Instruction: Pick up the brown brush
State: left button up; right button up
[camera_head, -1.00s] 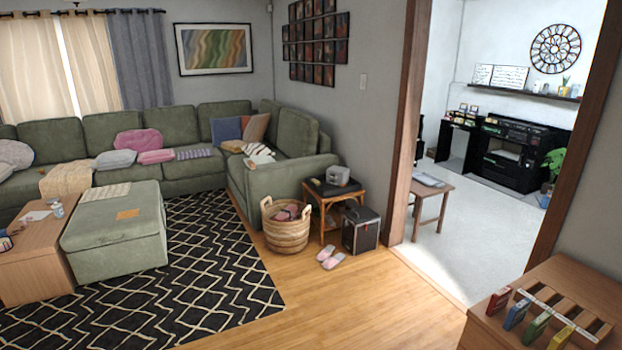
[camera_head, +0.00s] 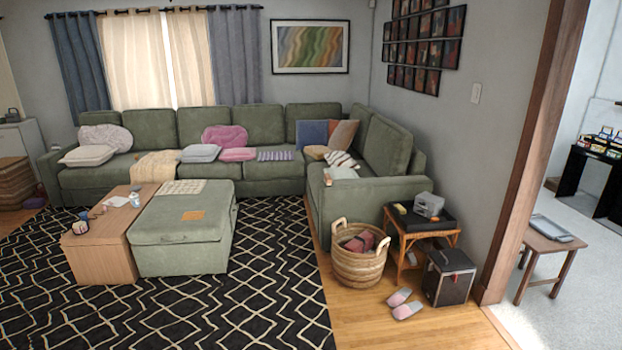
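I cannot make out a brown brush for certain in the head view. Several small items lie on the wooden coffee table (camera_head: 103,262), among them a dark brownish object (camera_head: 81,227) near its left edge, too small to identify. A small yellow item (camera_head: 400,208) and a grey device (camera_head: 429,204) sit on the black-topped side table (camera_head: 408,222). Neither of my grippers is in view.
A green ottoman (camera_head: 184,240) stands against the coffee table, before the green sectional (camera_head: 290,172). A wicker basket (camera_head: 360,268), pink slippers (camera_head: 403,304) and a black box (camera_head: 449,278) stand on the right. The patterned rug (camera_head: 250,310) is clear in front.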

aim_at(328, 180)
jog(key=i+u, duration=0.2)
jog(key=i, duration=1.45)
jog(key=i+z, duration=0.2)
jog(key=i, duration=0.4)
jog(key=i+j+z, duration=0.2)
jog(key=i, duration=0.45)
jog(key=u, duration=1.05)
